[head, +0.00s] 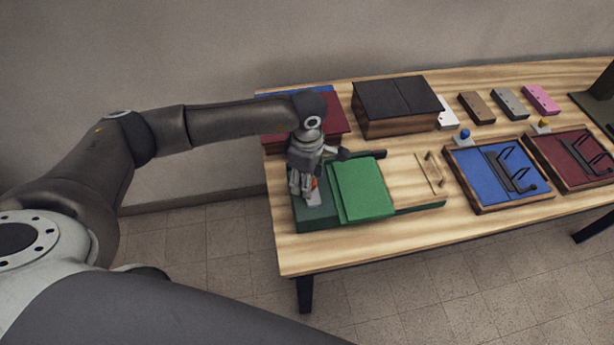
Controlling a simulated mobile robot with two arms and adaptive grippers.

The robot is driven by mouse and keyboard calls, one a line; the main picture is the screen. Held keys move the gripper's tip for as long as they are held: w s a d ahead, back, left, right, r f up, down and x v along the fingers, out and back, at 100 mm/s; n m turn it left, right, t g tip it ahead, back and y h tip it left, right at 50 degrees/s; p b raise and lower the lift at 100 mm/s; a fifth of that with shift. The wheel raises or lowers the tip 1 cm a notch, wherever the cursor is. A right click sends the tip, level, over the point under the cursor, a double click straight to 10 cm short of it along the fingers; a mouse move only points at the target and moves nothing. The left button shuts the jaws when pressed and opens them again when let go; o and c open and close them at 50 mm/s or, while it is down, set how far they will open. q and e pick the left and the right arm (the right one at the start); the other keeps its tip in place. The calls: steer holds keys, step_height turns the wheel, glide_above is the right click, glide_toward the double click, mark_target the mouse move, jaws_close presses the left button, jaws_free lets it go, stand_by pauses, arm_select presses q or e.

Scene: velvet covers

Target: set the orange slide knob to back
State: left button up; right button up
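The orange slide knob (315,183) shows as a small orange patch at the left end of the green box, beside a light grey plate (314,198). Most of it is hidden by my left gripper. My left gripper (301,190) points down over this end of the box, with its fingers right at the knob. The fingers are small and overlap in the picture, so I cannot tell whether they touch or hold the knob. My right gripper is not in view.
The green box (362,188) has a raised green panel and a wooden section with a handle (434,170). A dark red box (333,118) and dark-topped box (395,98) stand behind. Blue (498,173) and red (573,158) panels lie right. The table's front left (330,252) is clear.

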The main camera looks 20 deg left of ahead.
arm_select(q)
steer(key=shift+d+r, duration=0.1)
steer(key=shift+w+r, duration=0.1)
steer(key=shift+r, duration=0.2)
step_height(320, 180, up, 11)
